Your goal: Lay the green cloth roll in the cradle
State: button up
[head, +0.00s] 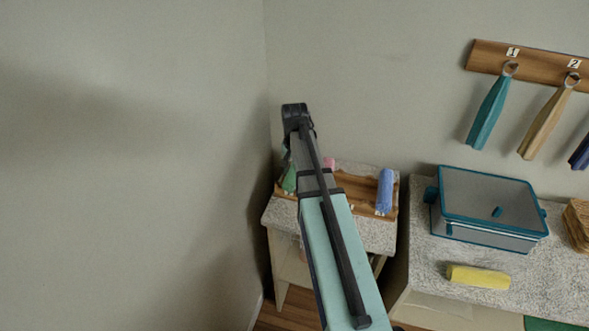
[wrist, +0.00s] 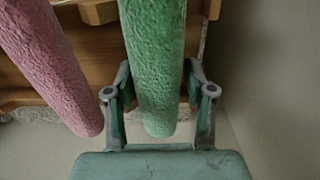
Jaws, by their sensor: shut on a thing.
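The green cloth roll (wrist: 155,60) lies between the two fingers of my gripper (wrist: 160,88) in the wrist view, and the gripper is shut on it. In the head view the green roll (head: 289,180) shows at the left end of the wooden cradle (head: 345,184), partly hidden by my arm. A pink roll (wrist: 48,62) is to its left in the wrist view, apart from it. The pink roll (head: 329,163) barely shows in the head view. A blue roll (head: 384,191) lies at the cradle's right end. I cannot tell whether the green roll touches the cradle.
The cradle stands on a small speckled-top stand (head: 375,235) in the room's corner, close to the wall. A teal-edged bin (head: 490,207) and a yellow roll (head: 478,277) are on the counter (head: 430,280) to the right. Towels hang from a wooden hook rail (head: 540,68) above.

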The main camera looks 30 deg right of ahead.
jog(key=o, duration=1.2)
jog(key=shift+c, duration=0.2)
notch_tip(320, 180, up, 13)
jog(key=b, duration=0.2)
